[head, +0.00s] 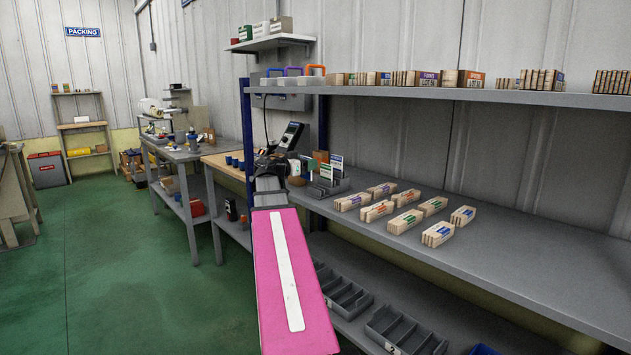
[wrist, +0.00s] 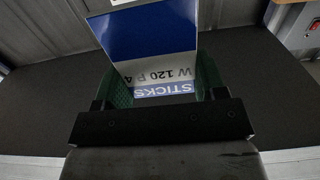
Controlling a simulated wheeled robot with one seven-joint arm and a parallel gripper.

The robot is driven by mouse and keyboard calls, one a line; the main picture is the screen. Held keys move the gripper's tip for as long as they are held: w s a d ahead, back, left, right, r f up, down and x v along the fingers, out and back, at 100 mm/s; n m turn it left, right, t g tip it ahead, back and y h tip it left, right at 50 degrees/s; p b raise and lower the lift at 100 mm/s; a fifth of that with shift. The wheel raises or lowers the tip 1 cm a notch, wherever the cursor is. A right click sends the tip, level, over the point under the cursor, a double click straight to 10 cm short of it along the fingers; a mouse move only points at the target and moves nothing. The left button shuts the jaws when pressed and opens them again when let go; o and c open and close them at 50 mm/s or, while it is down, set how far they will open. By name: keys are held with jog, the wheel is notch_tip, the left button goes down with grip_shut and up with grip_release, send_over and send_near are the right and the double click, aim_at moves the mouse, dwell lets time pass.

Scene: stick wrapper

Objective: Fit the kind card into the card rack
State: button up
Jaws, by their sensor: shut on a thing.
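In the head view my pink arm reaches forward to the left end of the shelf, and the wrist hides the fingertips. The grey card rack (head: 326,188) stands on the shelf just right of my wrist, with a few coloured cards upright at it. I cannot tell which of its slots are empty.
Several wrapped stick bundles (head: 406,221) lie on the middle shelf (head: 500,255) right of the rack. A blue post (head: 247,140) and the upper shelf (head: 430,94) frame the space. Grey bins (head: 345,297) are below. A dark device with a screen (head: 290,136) is by my wrist.

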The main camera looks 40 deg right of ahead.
aim_at(310, 179)
jog(key=shift+s+d+f, duration=0.25)
jog(key=shift+d+f, duration=0.35)
jog(key=shift+f, duration=0.45)
jog(key=shift+s+d+f, duration=0.2)
jog(key=shift+d+f, duration=0.35)
jog(key=shift+f, duration=0.5)
jog(key=shift+s+d+f, duration=0.25)
jog(key=shift+d+f, duration=0.35)
jog(key=shift+f, duration=0.45)
jog(key=o, duration=0.9)
jog(key=shift+f, duration=0.1)
